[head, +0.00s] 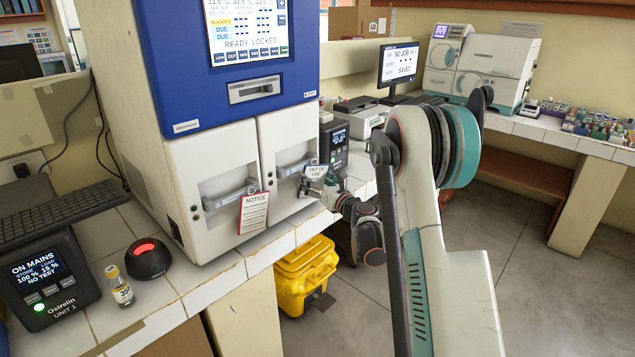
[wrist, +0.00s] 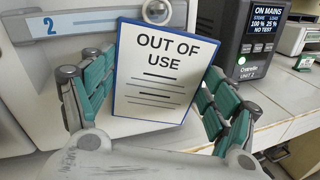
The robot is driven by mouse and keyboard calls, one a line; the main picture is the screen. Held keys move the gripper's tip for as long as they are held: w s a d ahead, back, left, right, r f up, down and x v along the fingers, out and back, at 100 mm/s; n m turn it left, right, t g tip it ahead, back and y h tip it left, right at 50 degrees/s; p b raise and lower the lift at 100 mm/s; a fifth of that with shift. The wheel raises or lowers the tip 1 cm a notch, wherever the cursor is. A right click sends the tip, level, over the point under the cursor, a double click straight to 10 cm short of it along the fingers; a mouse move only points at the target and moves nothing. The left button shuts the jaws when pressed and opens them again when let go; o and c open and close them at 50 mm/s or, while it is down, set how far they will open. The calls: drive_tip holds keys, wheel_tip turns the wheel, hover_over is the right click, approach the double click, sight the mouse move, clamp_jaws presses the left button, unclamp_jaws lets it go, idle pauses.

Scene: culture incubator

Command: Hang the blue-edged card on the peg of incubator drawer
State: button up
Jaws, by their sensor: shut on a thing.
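The blue-edged card (wrist: 160,105), reading "OUT OF USE", is upright and slightly tilted between the green-padded fingers of my gripper (wrist: 158,100), which is shut on it. In the head view the card (head: 316,171) is small, in front of the right-hand drawer (head: 284,143), with my gripper (head: 327,188) at it. In the wrist view this drawer bears a "2" label (wrist: 70,25). A round metal end (wrist: 156,11), perhaps the peg, shows just above the card's top edge. I cannot tell whether the card touches it.
A red-edged notice card (head: 253,213) hangs on the left drawer (head: 212,163). A dark "ON MAINS" unit (wrist: 255,32) stands close right of the incubator. A yellow bin (head: 305,272) is below the bench edge. A vial (head: 120,287) and a black red-lit device (head: 148,257) stand at left.

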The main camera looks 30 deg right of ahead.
drive_tip(key=o, duration=0.9)
drive_tip(key=shift+a, duration=0.1)
drive_tip(key=shift+c, duration=0.2)
drive_tip(key=s+d, duration=0.1)
drive_tip(key=s, duration=1.1)
wheel_tip(320, 180, up, 16)
drive_tip(key=a+f+m+h+p, duration=0.1)
drive_tip(key=a+m+h, duration=0.3)
drive_tip(key=m, duration=0.8)
drive_tip(key=s+a+r+m+g+h, duration=0.2)
drive_tip(key=s+a+r+m+h, duration=0.15)
drive_tip(key=r+m, duration=0.45)
drive_tip(key=s+a+f+m+g+y+p, duration=0.1)
drive_tip(key=s+a+f+m+g+y, duration=0.25)
drive_tip(key=s+a+m, duration=0.6)
drive_tip(key=s+a+f+m+g+y+b, duration=0.1)
drive_tip(key=s+a+f+m+g, duration=0.1)
drive_tip(key=s+f, duration=0.4)
drive_tip(key=s+a+f+m+g+y+b, duration=0.1)
drive_tip(key=s+f, duration=0.6)
drive_tip(key=s, duration=0.8)
drive_tip(key=a+m+g, duration=0.1)
drive_tip(key=a+g, duration=0.1)
drive_tip(key=shift+a+m, duration=0.35)
drive_tip(key=shift+a, duration=0.05)
